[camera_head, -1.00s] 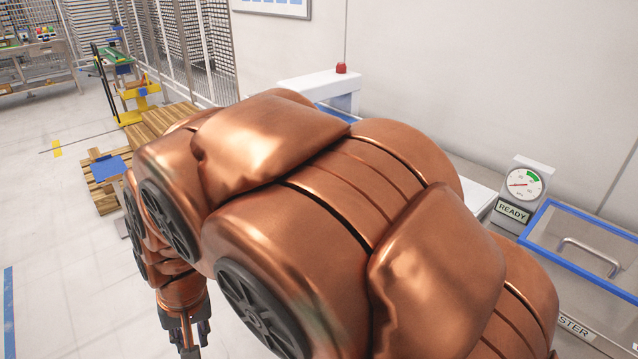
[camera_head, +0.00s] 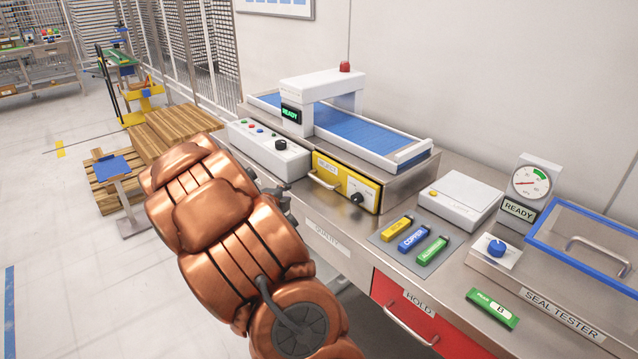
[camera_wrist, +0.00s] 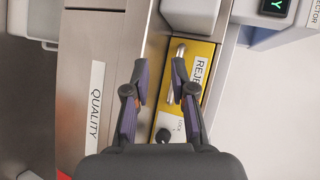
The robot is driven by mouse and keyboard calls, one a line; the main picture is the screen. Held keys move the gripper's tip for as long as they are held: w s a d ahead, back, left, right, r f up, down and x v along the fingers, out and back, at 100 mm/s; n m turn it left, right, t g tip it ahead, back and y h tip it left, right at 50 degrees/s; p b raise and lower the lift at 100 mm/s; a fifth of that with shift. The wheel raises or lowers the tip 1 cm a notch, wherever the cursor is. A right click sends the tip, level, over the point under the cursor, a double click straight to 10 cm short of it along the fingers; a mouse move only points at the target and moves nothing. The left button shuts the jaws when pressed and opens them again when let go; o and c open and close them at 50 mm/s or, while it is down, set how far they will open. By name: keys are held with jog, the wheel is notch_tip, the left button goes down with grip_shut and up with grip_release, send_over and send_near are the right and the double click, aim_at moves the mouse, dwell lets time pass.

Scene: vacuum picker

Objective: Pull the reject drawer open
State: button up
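The reject drawer (camera_head: 336,177) is a yellow front under the blue-belted machine, with a silver bar handle (camera_head: 322,181) and a black knob (camera_head: 357,198). It looks closed, flush with the housing. In the wrist view the yellow front (camera_wrist: 207,52) shows the "REJE..." label, the upright handle (camera_wrist: 180,52) and the knob marked LOCK (camera_wrist: 162,136). My gripper (camera_wrist: 159,80) is open and empty, its fingertips pointing toward the drawer. In the head view my gripper (camera_head: 277,192) is partly hidden by my arm.
A white control box (camera_head: 268,147) stands left of the drawer. Yellow, blue and green blocks lie on a grey mat (camera_head: 415,243) to the right. A red HOLD drawer (camera_head: 400,312) sits lower in the bench. The seal tester (camera_head: 575,270) is far right.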

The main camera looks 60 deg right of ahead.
aim_at(319, 179)
jog(key=s+d+m+g+h, duration=0.1)
jog(key=s+d, duration=0.1)
jog(key=s+d+m+g+h, duration=0.1)
jog(key=s+d+m, duration=0.1)
jog(key=shift+d, duration=0.35)
jog(key=shift+s+d+r+h, duration=0.2)
jog(key=shift+s+d+h, duration=0.1)
jog(key=shift+d, duration=0.1)
jog(key=p+x, duration=0.1)
jog(key=x, duration=0.4)
jog(key=shift+w+d+p, duration=0.1)
jog(key=shift+d+p, duration=0.25)
jog(key=shift+p, duration=0.05)
jog(key=shift+x, duration=0.8)
jog(key=shift+f, duration=0.15)
jog(key=shift+c, duration=0.4)
grip_shut()
